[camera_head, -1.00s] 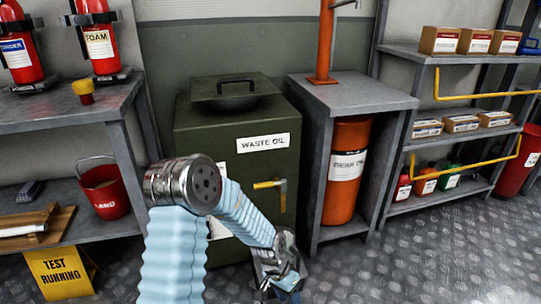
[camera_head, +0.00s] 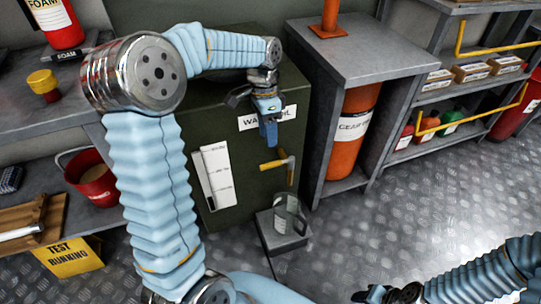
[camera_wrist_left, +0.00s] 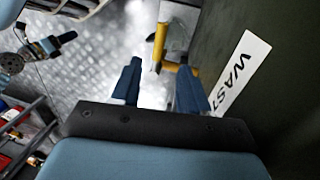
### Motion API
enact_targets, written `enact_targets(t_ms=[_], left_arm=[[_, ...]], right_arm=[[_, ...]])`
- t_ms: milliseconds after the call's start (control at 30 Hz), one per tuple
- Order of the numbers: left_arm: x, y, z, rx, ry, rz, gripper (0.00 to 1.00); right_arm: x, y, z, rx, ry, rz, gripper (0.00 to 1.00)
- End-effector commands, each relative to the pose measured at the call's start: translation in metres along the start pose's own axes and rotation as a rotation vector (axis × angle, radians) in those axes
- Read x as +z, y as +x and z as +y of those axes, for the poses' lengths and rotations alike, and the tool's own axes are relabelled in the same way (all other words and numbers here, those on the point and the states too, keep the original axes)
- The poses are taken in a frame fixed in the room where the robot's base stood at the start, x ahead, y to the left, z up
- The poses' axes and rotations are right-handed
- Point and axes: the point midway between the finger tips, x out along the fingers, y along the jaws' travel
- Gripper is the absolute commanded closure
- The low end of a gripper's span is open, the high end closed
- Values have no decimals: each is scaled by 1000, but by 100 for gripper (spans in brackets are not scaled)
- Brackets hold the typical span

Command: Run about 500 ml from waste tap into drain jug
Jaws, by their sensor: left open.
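The green waste oil tank (camera_head: 255,185) has a tap with a yellow lever (camera_head: 272,165) low on its front. The lever also shows between and beyond my fingers in the left wrist view (camera_wrist_left: 160,46). A clear drain jug (camera_head: 290,214) stands upright on a low grey block (camera_head: 283,241) below the tap. I cannot tell any liquid in it. My left gripper (camera_head: 268,133) is open and empty, pointing down in front of the tank's label, above the lever and apart from it. My right gripper (camera_head: 385,294) is low at the bottom right; its jaws are unclear.
An orange drum (camera_head: 353,135) sits under a grey stand right of the tank. Shelves with boxes and bottles stand farther right. The metal floor in front is largely clear.

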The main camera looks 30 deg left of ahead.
Motion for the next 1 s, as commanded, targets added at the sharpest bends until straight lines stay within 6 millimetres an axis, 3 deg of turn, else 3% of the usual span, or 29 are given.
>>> enact_targets(t_ms=[100,333,500,800,1000], left_arm=[[0,31,0,3,1,-3,56],[0,73,0,2,0,-2,56],[0,86,0,1,-1,0,56],[0,88,0,0,-1,0,56],[0,88,0,0,-1,1,86]], right_arm=[[-1,3,2,1,1,2,57],[-1,6,4,3,3,4,57],[-2,6,5,4,3,4,57],[-2,6,5,4,3,5,57],[-2,6,5,4,3,5,57]])
